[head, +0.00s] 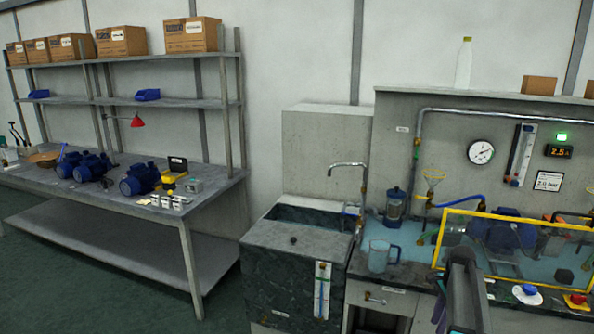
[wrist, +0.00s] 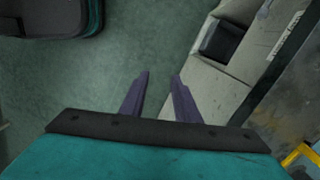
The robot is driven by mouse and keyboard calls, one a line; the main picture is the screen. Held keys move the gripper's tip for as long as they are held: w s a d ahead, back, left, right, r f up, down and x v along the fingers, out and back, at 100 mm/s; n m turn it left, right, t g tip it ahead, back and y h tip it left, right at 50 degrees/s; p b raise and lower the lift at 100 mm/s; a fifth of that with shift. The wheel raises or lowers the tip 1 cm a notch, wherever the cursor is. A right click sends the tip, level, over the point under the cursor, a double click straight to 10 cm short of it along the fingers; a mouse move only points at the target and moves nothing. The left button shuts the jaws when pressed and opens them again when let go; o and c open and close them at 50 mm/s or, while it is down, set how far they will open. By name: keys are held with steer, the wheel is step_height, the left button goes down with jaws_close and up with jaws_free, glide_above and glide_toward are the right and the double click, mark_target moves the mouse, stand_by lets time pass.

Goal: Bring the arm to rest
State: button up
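My gripper (wrist: 160,76) shows in the wrist view with its two purple fingers apart and nothing between them. It points down over the green floor (wrist: 130,50), beside a pale cabinet front. In the head view, my dark arm link (head: 464,290) stands at the lower right in front of the pump bench. The gripper's fingertips are not clear in the head view; only a bit of purple shows at the bottom edge.
The pump bench has a yellow frame (head: 440,244), a clear jug (head: 379,257) and a red-and-yellow button (head: 577,301) near my arm. A sink (head: 300,238) stands left of it. A workbench (head: 95,190) with blue motors is further left. Green floor lies between.

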steer(key=s+a+f+n+g, duration=0.2)
steer(key=s+a+f+n, duration=0.1)
steer(key=s+a+f, duration=0.7)
steer(key=s+a+f+n+g, duration=0.25)
steer(key=s+a+f, duration=0.25)
steer(key=a+f, duration=0.85)
steer(key=s+a+f+n, duration=0.2)
steer(key=s+a+n, duration=0.1)
steer(key=s, duration=0.5)
steer(key=s+a+f+n, duration=0.3)
steer(key=s+n, duration=0.3)
steer(key=s, duration=0.2)
steer(key=s+a+f+n+h, duration=0.1)
steer(key=s+a+f+n, duration=0.1)
steer(key=s+n, duration=0.3)
steer(key=shift+s+a+f+g, duration=0.4)
steer(key=shift+s+f, duration=0.1)
steer(key=shift+s, duration=1)
